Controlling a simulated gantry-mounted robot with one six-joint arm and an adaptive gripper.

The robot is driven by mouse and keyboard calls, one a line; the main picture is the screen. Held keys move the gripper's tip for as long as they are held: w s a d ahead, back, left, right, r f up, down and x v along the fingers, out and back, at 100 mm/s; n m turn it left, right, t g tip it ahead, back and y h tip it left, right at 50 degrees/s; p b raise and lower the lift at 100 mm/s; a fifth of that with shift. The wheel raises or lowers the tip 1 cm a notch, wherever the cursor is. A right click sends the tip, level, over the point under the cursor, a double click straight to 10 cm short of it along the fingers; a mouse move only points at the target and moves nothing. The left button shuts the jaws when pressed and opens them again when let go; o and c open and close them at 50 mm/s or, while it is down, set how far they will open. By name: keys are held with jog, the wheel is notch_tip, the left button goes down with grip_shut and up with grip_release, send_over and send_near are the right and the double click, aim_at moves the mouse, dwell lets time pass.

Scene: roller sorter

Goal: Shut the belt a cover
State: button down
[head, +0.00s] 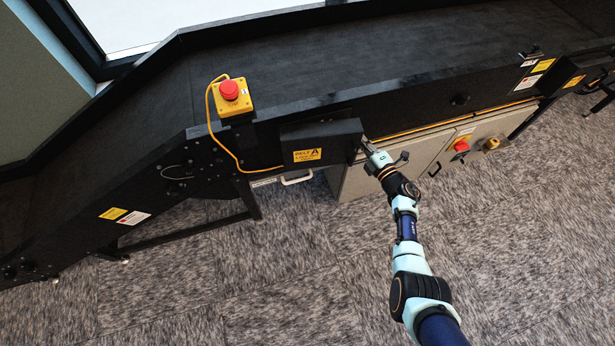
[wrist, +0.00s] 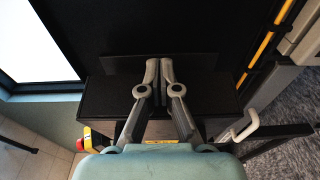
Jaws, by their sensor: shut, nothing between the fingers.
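The belt A cover (head: 321,143) is a black box-like panel with a yellow label marked BELT A. It is on the side of the black conveyor and stands out from it. I cannot tell exactly how far open it is. My gripper (head: 366,143) is just right of the cover's right edge, close to the conveyor side. In the wrist view my gripper's fingers (wrist: 160,65) are together and empty, in front of the dark cover (wrist: 100,100). Whether they touch it is unclear. The gripper hides the middle of the cover there.
A yellow emergency-stop box (head: 231,98) with a red button and a yellow cable is up left of the cover. A grey cabinet (head: 395,165) with a red-yellow switch (head: 461,147) stands below right. A white handle (head: 297,178) sits under the cover. The carpet in front is clear.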

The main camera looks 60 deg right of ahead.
jog(key=v, duration=1.2)
jog(key=a+r+m+g+h+p, duration=0.1)
jog(key=a+m+g+h+p, duration=0.15)
jog(key=a+m, duration=0.6)
jog(key=a+m+g+h+p, duration=0.2)
jog(key=a+m+g+p, duration=0.15)
jog(key=m, duration=1.05)
jog(key=b+x, duration=0.4)
jog(key=x, duration=0.9)
jog(key=shift+w+r+t, duration=0.3)
jog(key=shift+w+r, duration=0.1)
jog(key=shift+w, duration=0.1)
jog(key=shift+d, duration=0.15)
